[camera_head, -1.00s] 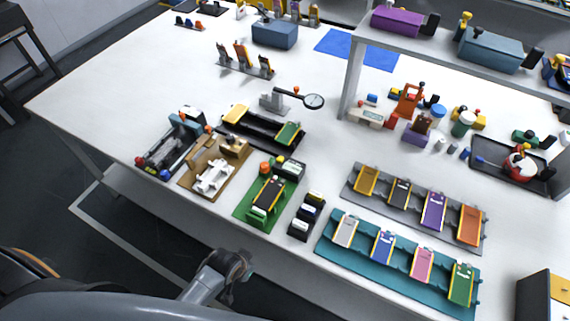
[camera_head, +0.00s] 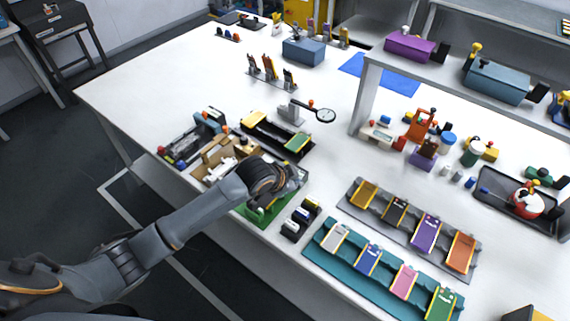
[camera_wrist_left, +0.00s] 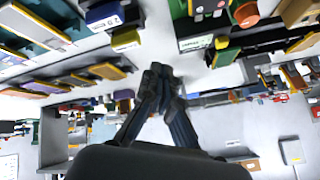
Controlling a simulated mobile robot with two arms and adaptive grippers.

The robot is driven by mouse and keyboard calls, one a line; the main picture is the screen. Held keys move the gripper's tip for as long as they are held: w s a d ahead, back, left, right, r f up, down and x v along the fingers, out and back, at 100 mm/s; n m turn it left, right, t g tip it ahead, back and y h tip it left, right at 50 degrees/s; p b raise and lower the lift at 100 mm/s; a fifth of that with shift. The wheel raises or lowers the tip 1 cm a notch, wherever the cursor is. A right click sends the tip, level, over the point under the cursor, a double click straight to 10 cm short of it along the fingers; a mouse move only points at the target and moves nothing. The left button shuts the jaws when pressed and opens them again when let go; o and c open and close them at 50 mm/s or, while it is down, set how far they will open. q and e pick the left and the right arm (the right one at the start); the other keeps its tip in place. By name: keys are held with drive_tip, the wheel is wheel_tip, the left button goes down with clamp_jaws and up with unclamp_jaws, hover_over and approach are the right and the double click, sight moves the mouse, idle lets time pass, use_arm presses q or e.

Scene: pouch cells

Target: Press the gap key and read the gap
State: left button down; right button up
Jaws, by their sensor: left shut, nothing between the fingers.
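The green device's base (camera_head: 262,214) shows at the front of the white table in the head view, mostly hidden behind my left arm and hand. In the left wrist view, the green device has an orange round button (camera_wrist_left: 245,14), a small yellow button (camera_wrist_left: 222,42) and a pale display (camera_wrist_left: 195,42) with dark text too small to read. I cannot tell which button is the gap key. My left gripper (camera_head: 298,178) is over this device; its fingers (camera_wrist_left: 160,74) are shut and empty, apart from the buttons in the wrist picture. My right gripper is not in view.
A dark block strip (camera_head: 300,218) stands right of the green device. A teal tray (camera_head: 318,254) and a grey tray (camera_head: 352,207) of pouch cells lie further right. A tan fixture (camera_head: 205,174) is at the left. A shelf post (camera_head: 366,100) rises behind.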

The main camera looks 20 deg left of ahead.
use_arm(q)
drive_tip(key=w+a+r, duration=0.3)
drive_tip(key=w, duration=0.2)
drive_tip(key=w+a+r+m+t+y, duration=0.1)
drive_tip(key=w+a+r, duration=0.2)
drive_tip(key=w, duration=0.2)
drive_tip(key=shift+w+a+t, duration=0.3)
drive_tip(key=shift+w+a, duration=0.05)
drive_tip(key=shift+w, duration=0.05)
drive_tip(key=shift+f, duration=0.15)
wheel_tip(320, 180, down, 6)
drive_tip(key=b, duration=0.7)
drive_tip(key=shift+f, duration=0.15)
wheel_tip(320, 180, down, 2)
drive_tip(key=shift+f+b, duration=0.1)
drive_tip(key=shift+b, duration=0.35)
drive_tip(key=shift+f, duration=0.1)
